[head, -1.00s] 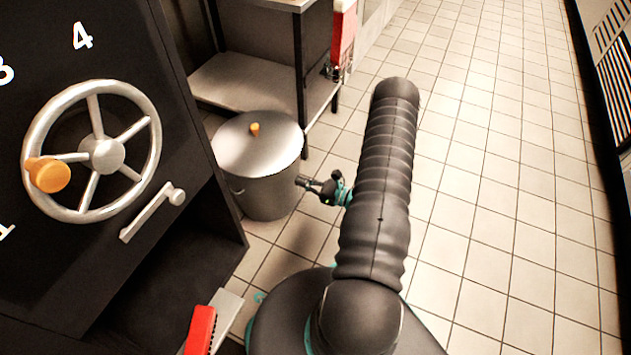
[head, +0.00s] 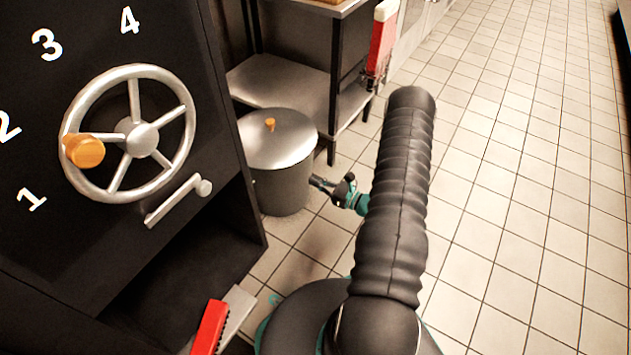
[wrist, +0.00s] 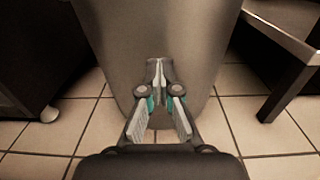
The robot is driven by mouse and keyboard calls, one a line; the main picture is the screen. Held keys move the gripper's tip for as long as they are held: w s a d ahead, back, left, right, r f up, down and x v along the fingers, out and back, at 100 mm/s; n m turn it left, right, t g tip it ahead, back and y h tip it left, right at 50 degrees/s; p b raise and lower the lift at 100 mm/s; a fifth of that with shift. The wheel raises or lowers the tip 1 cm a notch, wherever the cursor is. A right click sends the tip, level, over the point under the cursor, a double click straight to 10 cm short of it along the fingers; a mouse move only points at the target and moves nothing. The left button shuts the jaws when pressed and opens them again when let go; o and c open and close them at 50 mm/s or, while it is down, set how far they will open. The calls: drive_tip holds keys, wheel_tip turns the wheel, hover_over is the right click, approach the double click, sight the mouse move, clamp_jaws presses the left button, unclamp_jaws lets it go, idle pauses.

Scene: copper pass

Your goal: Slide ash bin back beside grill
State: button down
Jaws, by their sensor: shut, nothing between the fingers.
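The ash bin (head: 284,180) is a grey metal drum with a domed lid and a small orange knob. It stands upright on the tiled floor between the grill and a metal shelf table. The black grill (head: 100,235), with a spoked handwheel and white numbers, is on the left in the head view. My gripper (head: 314,181) is shut and empty, at the bin's right side, low on its wall. In the wrist view the bin's wall (wrist: 190,45) fills the upper middle, and my fingertips (wrist: 159,62) are against it or very close; I cannot tell which.
A metal shelf table (head: 285,85) stands behind the bin, its legs close by. A red-and-white item (head: 382,40) hangs at its corner. A red-handled tool (head: 210,328) is at the lower front. Open tiled floor (head: 500,150) lies to the right.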

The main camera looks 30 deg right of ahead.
drive_tip(key=v, duration=1.3)
drive_tip(key=shift+p, duration=0.3)
drive_tip(key=shift+f, duration=0.15)
